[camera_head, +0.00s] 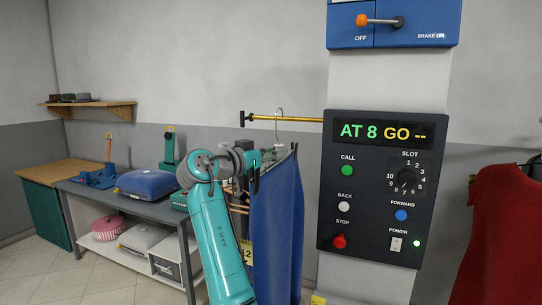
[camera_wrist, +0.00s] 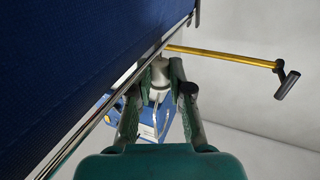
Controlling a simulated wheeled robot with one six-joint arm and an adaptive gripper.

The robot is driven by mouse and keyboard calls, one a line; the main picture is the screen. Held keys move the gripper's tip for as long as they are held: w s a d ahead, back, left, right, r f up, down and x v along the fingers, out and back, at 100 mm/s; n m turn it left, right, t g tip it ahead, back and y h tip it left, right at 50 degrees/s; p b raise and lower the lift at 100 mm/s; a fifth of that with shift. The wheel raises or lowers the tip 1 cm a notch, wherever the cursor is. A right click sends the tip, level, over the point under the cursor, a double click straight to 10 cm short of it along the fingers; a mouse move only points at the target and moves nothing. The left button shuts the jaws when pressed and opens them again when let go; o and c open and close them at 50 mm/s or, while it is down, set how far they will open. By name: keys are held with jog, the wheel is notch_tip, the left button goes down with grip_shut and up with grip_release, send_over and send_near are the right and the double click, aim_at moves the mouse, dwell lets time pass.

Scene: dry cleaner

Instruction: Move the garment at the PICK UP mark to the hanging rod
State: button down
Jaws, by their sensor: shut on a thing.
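The blue garment (camera_head: 278,225) hangs upright on a hanger beside the control column. It also fills the upper left of the wrist view (camera_wrist: 70,55). My gripper (camera_head: 258,166) is at the hanger's upper part, and in the wrist view its fingers (camera_wrist: 160,80) close around the hanger's pale neck piece. The yellow rod (camera_head: 300,119) sticks out left from the column, with a dark end stop. It also shows in the wrist view (camera_wrist: 225,57). The hanger's hook (camera_head: 279,113) overlaps the rod in the head view; I cannot tell whether it rests on it.
The control panel (camera_head: 343,222) reads "AT 8 GO --". A red garment (camera_head: 490,235) hangs at the far right.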

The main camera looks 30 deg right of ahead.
aim_at(295, 151)
jog(key=w+d, duration=0.8)
jog(key=d, duration=0.2)
jog(key=shift+d, duration=0.2)
dwell(1.1)
jog(key=shift+w+d, duration=0.15)
jog(key=shift+w, duration=0.05)
dwell(0.7)
jog(key=shift+w+d, duration=0.9)
jog(key=shift+d, duration=0.25)
jog(key=shift+w+d, duration=0.85)
jog(key=shift+d, duration=0.25)
jog(key=shift+f, duration=0.1)
jog(key=shift+f, duration=1.5)
jog(key=shift+f, duration=0.2)
jog(key=c, duration=1)
grip_release()
